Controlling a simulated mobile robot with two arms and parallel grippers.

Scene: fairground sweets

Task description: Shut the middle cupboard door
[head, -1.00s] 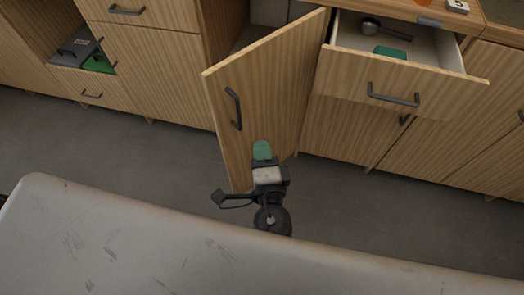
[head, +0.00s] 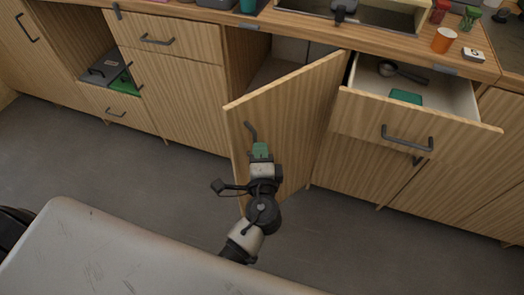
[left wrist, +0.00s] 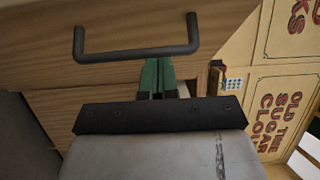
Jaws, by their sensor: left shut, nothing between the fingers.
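The middle cupboard door (head: 290,130) stands wide open, swung out toward me, with its dark bar handle (head: 251,132) on its outer face. My left gripper (head: 261,149) is in front of the door's outer face near its free edge, just below the handle. In the left wrist view the green fingertips (left wrist: 157,76) are together with nothing between them, close to the wooden door face below the handle (left wrist: 137,50). I cannot tell whether they touch the door. My right gripper is not in view.
To the right of the door, an open drawer (head: 415,122) juts out, holding a ladle (head: 388,69) and a green item (head: 405,96). The counter (head: 300,37) above carries an orange cup (head: 444,40) and other items. Grey floor is clear at left.

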